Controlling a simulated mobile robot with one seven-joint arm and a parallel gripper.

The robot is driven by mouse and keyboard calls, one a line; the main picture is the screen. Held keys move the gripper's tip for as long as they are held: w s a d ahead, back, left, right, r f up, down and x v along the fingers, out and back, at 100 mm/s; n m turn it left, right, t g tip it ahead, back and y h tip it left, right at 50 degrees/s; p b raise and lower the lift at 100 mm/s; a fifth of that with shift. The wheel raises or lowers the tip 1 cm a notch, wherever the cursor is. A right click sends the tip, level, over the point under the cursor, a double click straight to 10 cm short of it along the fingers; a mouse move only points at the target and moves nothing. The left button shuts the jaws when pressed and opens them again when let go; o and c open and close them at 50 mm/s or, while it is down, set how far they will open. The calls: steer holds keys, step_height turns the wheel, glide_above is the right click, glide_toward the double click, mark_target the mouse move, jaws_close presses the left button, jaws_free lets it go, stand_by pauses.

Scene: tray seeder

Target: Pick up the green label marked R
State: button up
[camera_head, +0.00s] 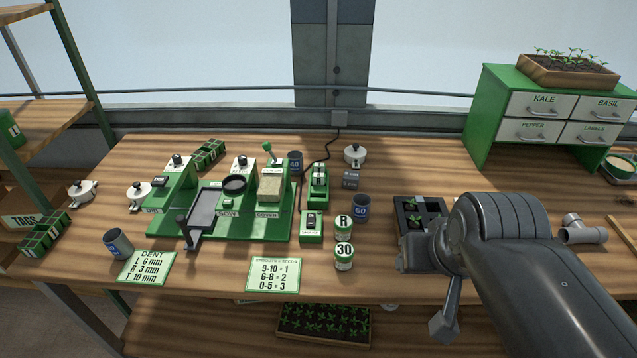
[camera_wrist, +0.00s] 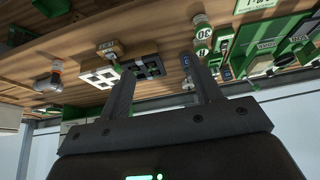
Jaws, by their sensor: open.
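The green label marked R (camera_head: 343,222) is a small round piece with a white top and green side. It stands on the wooden bench just behind a similar piece marked 30 (camera_head: 343,250). In the wrist view, which is upside down, the R label (camera_wrist: 202,49) shows small beyond the right finger, beside the 30 piece (camera_wrist: 203,33). My gripper (camera_wrist: 164,74) is open, with nothing between its fingers, and apart from the label. In the head view my arm comes in from the lower right; its fingers are not clear there.
A blue-grey cup marked 60 (camera_head: 361,208) stands close right of the R label. A dark seedling tray (camera_head: 428,206) lies further right. The green seeder (camera_head: 262,228) and a small green box (camera_head: 311,228) are to the left. Cards lie along the front edge.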

steer(key=shift+o, duration=0.2)
steer(key=w+a+r+g, duration=0.1)
steer(key=w+r, duration=0.2)
steer(key=w, duration=0.3)
steer(key=w+a+r, duration=0.1)
steer(key=w+r, duration=0.2)
steer(key=w, duration=0.2)
steer(key=g, duration=0.5)
glide_above(319, 175)
step_height(319, 175, down, 15)
steer(key=f, duration=0.4)
steer(key=shift+w+a+f, duration=0.15)
steer(key=shift+w+f, duration=0.05)
steer(key=shift+f, duration=0.15)
steer(key=f, duration=0.5)
steer(key=shift+s+f, duration=0.25)
steer(key=shift+f, duration=0.05)
